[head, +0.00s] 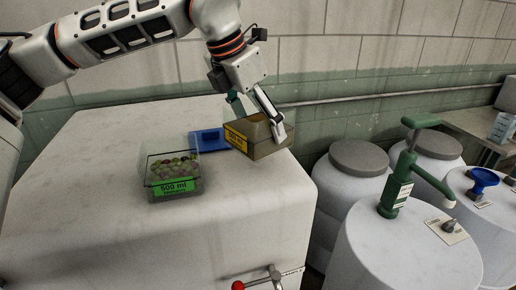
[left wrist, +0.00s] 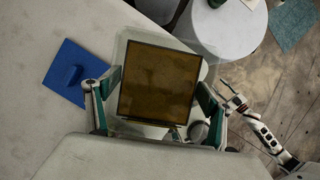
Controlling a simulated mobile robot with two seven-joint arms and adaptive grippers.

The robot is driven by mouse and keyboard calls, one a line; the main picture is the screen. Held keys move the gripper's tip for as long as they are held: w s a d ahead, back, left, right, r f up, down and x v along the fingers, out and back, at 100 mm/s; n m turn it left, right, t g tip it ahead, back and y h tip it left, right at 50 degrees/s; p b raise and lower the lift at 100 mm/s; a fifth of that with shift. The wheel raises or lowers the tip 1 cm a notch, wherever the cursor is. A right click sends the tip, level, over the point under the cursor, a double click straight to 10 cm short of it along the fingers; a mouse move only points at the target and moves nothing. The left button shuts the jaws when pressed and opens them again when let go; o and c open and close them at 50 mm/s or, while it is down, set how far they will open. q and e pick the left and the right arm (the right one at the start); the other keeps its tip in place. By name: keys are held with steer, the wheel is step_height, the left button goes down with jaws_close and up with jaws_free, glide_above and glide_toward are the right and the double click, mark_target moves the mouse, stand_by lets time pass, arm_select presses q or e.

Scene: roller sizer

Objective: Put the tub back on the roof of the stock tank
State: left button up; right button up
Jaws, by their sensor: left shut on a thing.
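My left gripper (head: 256,121) is shut on a tub with a yellow label (head: 250,146), one finger on each side. In the left wrist view the tub (left wrist: 158,85) shows a flat amber-brown inside between the green-tipped fingers. The tub is at the right far part of the pale stock tank's roof (head: 105,140); I cannot tell whether it touches the roof. A second clear tub (head: 175,185) with a green 500 ml label, full of green and dark round fruit, stands on the roof to the left. My right arm seems to show in the left wrist view, its gripper (left wrist: 231,99) small and unclear.
A blue flat piece with a raised grip (head: 208,139) lies on the roof behind the tubs. A red-knobbed valve (head: 262,284) sticks out at the tank's front. Grey-lidded drums (head: 352,190) and a green pump (head: 398,185) stand to the right. The roof's left side is clear.

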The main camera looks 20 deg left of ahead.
mark_target(258, 127)
arm_select(q)
steer(key=shift+f, duration=3.05)
steer(key=o, duration=2)
steer(key=shift+f, duration=0.2)
steer(key=shift+r, duration=0.1)
steer(key=v, duration=1.2)
steer(key=shift+s+b, duration=0.1)
steer(key=shift+b, duration=0.3)
